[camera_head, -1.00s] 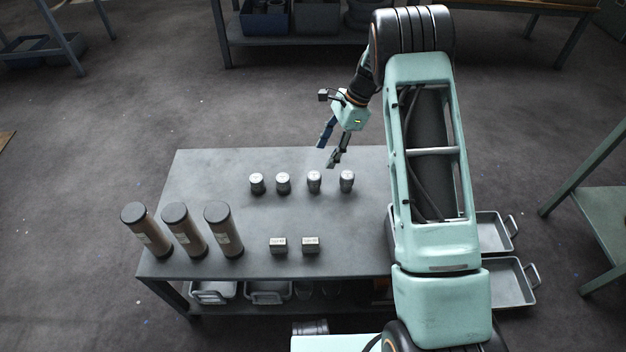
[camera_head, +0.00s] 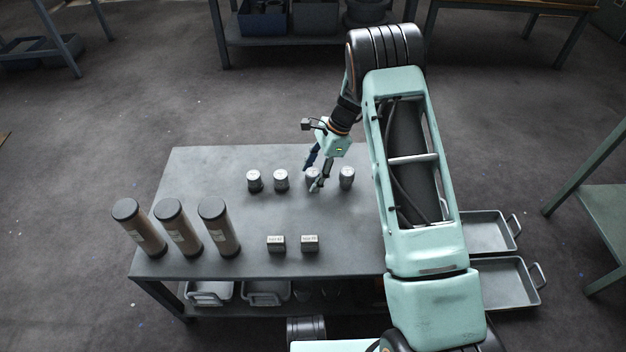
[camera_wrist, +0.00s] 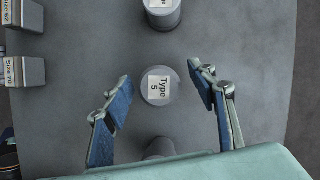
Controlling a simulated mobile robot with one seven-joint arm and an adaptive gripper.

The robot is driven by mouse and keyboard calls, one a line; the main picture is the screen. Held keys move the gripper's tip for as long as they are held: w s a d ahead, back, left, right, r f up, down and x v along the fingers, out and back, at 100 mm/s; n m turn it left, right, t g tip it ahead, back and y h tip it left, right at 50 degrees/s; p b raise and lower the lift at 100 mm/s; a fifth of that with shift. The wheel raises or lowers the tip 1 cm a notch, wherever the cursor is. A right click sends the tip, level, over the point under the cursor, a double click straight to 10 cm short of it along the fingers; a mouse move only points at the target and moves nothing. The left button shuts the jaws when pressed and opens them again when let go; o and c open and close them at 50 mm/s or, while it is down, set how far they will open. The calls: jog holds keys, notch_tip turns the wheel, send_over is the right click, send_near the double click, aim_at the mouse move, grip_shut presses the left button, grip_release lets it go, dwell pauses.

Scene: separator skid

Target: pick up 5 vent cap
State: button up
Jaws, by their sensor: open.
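The vent cap labelled "Type 5" (camera_wrist: 159,86) is a short grey cylinder standing upright between my fingers in the wrist view. In the head view it appears to be the third cap from the left (camera_head: 312,174), partly hidden by my gripper (camera_head: 313,179). My gripper (camera_wrist: 159,98) is open, with one blue-padded finger on each side of the cap and visible gaps to both. Similar caps stand in the same row on the table: two to the left (camera_head: 254,181) (camera_head: 281,180) and one to the right (camera_head: 347,177).
Three tall brown cylinders with dark lids (camera_head: 179,229) stand at the table's left. Two small labelled blocks (camera_head: 276,243) (camera_head: 309,243) sit in front of the caps. Grey trays (camera_head: 505,284) lie right of the table (camera_head: 190,165). The table's back-left surface is clear.

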jog(key=shift+c, duration=0.3)
jog(key=c, duration=1.3)
jog(key=shift+o, duration=0.2)
jog(key=shift+r, duration=0.1)
